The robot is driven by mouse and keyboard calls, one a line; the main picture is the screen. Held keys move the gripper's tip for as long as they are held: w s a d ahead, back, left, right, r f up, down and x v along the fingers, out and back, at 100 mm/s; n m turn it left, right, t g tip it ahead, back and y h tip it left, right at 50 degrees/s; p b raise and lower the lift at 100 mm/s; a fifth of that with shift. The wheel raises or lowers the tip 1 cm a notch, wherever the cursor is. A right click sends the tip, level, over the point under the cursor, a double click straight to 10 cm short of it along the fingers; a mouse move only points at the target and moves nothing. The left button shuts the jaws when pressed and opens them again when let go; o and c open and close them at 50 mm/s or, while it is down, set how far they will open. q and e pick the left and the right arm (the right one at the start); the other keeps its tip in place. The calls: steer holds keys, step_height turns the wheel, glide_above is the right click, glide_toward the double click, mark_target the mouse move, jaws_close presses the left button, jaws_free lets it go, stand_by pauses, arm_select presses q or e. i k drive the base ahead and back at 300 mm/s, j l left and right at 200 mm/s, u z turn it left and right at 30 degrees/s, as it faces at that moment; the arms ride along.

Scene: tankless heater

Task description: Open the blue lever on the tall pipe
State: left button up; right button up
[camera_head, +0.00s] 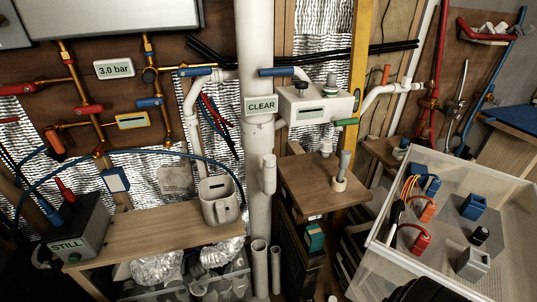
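The tall white pipe (257,190) runs upright through the middle of the head view, with a CLEAR label (262,105) on it. A blue lever (279,72) lies roughly level just right of the tall pipe, above a white box. Another blue lever (197,71) lies roughly level to the left of the pipe, on a white elbow pipe (191,100). I cannot tell how either lever joins the tall pipe. A third, smaller blue lever (150,102) sits on the copper pipework. Neither of my grippers can be made out.
A wooden shelf (130,235) holds a white jug (219,200) and a grey STILL box (75,235). A clear bin (400,165) is at right. A dark shape crosses the bottom edge.

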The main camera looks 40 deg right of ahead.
mark_target(290, 70)
steer(key=i+l+z, duration=0.1)
steer(key=z, duration=0.35)
steer(key=i+z, duration=0.1)
steer(key=z, duration=0.3)
steer(key=i+z, duration=0.15)
steer(key=z, duration=0.3)
steer(key=i+z, duration=0.1)
steer(key=z, duration=0.3)
